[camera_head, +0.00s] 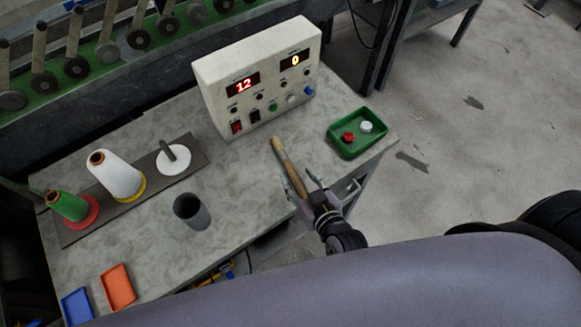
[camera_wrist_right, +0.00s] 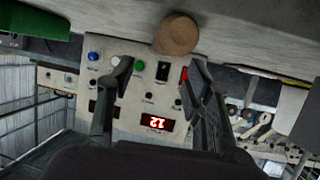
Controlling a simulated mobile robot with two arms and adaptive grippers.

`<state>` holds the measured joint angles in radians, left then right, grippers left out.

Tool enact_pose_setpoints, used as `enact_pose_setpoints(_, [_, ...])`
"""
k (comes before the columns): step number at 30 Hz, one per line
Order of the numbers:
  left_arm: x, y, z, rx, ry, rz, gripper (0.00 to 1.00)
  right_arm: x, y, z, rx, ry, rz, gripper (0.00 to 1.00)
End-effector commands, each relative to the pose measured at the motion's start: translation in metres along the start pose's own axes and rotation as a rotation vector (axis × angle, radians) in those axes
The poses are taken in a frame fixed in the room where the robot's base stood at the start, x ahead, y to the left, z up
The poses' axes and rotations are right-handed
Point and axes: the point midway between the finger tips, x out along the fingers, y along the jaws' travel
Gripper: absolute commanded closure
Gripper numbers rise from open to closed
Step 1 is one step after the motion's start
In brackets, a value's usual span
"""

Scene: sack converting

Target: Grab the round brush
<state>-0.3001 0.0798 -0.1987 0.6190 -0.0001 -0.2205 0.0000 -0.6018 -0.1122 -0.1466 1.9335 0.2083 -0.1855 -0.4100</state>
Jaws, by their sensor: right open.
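The round brush (camera_head: 289,166) has a wooden handle and lies near the front edge of the grey table, in front of the control box. In the right wrist view its round brown end (camera_wrist_right: 177,34) shows at the top, above the space between the fingertips. My right gripper (camera_head: 301,184) is open at the table's front edge, its fingers on either side of the brush's near part in the head view. In the wrist view the open fingers (camera_wrist_right: 161,66) have nothing between them. Contact with the brush cannot be told. My left gripper is not in view.
A white control box (camera_head: 220,88) stands behind the brush. A green tray (camera_head: 337,143) with a red and a white piece is to the right. A dark grey cup (camera_head: 192,212) and thread cones (camera_head: 120,177) are to the left. Orange (camera_head: 118,288) and blue (camera_head: 77,307) trays lie front left.

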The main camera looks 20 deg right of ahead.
Motion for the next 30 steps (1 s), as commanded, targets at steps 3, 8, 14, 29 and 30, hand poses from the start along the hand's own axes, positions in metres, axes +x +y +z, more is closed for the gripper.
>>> enact_pose_setpoints(3, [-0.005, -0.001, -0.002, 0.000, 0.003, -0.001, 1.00, 0.013, 0.000, -0.001, -0.001, 0.002, 0.001, 0.53])
enact_pose_setpoints(8, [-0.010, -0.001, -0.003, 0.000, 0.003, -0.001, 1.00, 0.036, 0.001, 0.001, -0.001, 0.001, 0.001, 0.53])
enact_pose_setpoints(14, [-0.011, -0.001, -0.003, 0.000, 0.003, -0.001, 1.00, 0.050, 0.001, 0.002, -0.001, 0.001, 0.001, 0.53])
enact_pose_setpoints(29, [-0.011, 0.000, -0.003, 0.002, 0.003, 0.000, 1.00, 0.050, 0.001, 0.003, -0.001, 0.000, 0.001, 0.74])
enact_pose_setpoints(30, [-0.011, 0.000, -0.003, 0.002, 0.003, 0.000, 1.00, 0.050, 0.001, 0.003, -0.001, 0.000, 0.001, 0.77])
